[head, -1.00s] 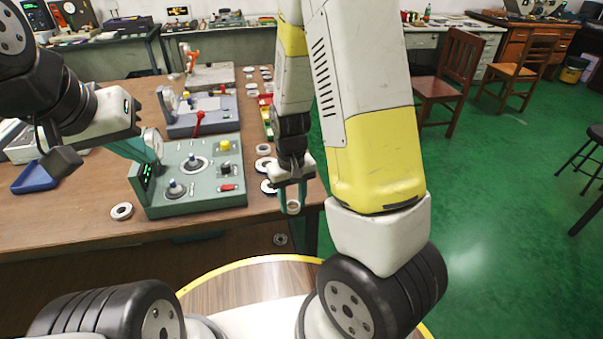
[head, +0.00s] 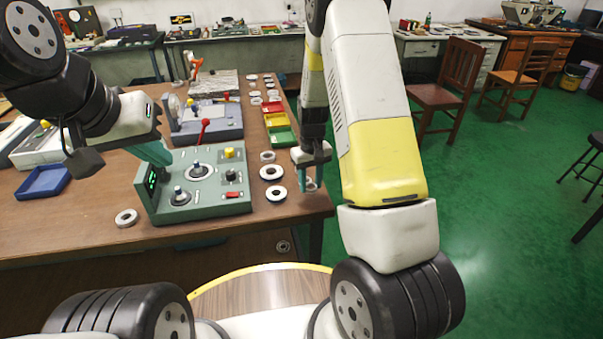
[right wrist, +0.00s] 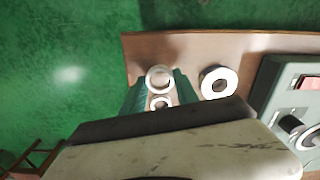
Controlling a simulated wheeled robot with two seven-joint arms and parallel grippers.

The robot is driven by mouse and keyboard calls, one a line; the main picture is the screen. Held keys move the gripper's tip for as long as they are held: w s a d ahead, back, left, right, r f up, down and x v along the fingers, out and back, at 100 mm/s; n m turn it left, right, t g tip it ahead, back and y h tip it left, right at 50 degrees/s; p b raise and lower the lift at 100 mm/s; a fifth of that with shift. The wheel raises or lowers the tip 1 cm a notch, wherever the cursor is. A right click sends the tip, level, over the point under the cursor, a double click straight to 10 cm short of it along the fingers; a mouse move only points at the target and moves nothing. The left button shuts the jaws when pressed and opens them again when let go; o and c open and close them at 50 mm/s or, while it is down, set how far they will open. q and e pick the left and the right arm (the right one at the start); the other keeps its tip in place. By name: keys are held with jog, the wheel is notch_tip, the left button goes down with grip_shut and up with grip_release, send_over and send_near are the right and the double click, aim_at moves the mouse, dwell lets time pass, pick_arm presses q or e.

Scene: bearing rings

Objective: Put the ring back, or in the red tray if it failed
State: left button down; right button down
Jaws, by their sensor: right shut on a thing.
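My right gripper (head: 309,184) is shut on a small pale ring (right wrist: 159,78) and holds it near the table's right edge. In the right wrist view the ring lies between the teal fingers; a second round shape shows just below it, and I cannot tell whether that is part of it.
Several white rings (head: 276,193) lie right of the device, and one ring (head: 126,218) lies at the front left. A grey device with a red lever (head: 204,127) stands behind. A blue tray (head: 43,182) is at left. Green floor lies beyond the table's right edge.

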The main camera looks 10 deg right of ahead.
aim_at(310, 197)
jog(key=shift+f, duration=1.45)
jog(key=c, duration=0.9)
grip_release()
jog(key=shift+f, duration=0.1)
jog(key=s+a+r+m+t+y, duration=0.1)
jog(key=s+r, duration=0.4)
jog(key=r, duration=0.9)
jog(key=s+r+t+y, duration=0.15)
jog(key=s+r, duration=0.25)
jog(key=r, duration=0.9)
jog(key=shift+s+a+r+m+t, duration=0.2)
jog(key=shift+s+r+t, duration=0.7)
jog(key=shift+s, duration=1.65)
jog(key=shift+s+a+r+m+t, duration=0.3)
jog(key=shift+s+r, duration=1.15)
jog(key=shift+s, duration=1.15)
jog(key=shift+s+a+r+t, duration=0.1)
jog(key=shift+s+r+t, duration=0.8)
jog(key=shift+s, duration=1.65)
